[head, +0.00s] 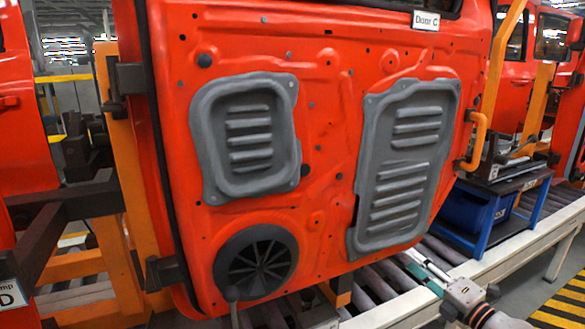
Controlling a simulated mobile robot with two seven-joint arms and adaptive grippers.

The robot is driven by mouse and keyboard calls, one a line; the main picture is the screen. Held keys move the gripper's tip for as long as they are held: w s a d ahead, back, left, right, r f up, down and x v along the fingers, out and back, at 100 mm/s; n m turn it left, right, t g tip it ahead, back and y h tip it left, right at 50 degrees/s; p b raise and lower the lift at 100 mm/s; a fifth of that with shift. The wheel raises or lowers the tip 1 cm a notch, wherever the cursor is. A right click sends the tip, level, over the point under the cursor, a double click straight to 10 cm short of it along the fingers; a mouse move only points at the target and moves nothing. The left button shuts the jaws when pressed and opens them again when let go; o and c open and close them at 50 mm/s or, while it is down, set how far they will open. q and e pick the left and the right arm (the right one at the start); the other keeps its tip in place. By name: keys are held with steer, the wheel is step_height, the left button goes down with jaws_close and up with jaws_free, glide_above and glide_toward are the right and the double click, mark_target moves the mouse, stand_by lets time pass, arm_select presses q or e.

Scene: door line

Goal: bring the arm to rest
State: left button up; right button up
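My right gripper (424,273) is at the lower right, reaching up and left from its wrist. It is below the lower right edge of a red door (330,110), in front of the rollers. It looks apart from the door, and I see nothing held in it. Its fingers are small and seen at a slant, so their opening is unclear. My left gripper is not in view. The door carries two grey ribbed panels, a smaller left one (247,137) and a taller right one (405,155), and a round dark speaker (255,262).
A roller conveyor (375,284) with a pale side rail runs below the door. Yellow-black striped floor (562,308) lies at the lower right.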

steer(key=s+a+f+m+g+h, duration=0.1)
steer(key=s+a+f+m+g, duration=0.1)
steer(key=s+a+f+m, duration=0.2)
steer(key=s+a+f+m+g+h, duration=0.2)
steer(key=s+a+f+m, duration=0.2)
steer(key=s+f+m, duration=0.7)
steer(key=s+a+f+m+g+h, duration=0.2)
steer(key=s+f+m, duration=0.5)
steer(key=s+f, duration=0.8)
steer(key=s+a, duration=0.1)
steer(key=s, duration=0.2)
steer(key=shift+a+f, duration=0.2)
steer(key=shift+a, duration=0.2)
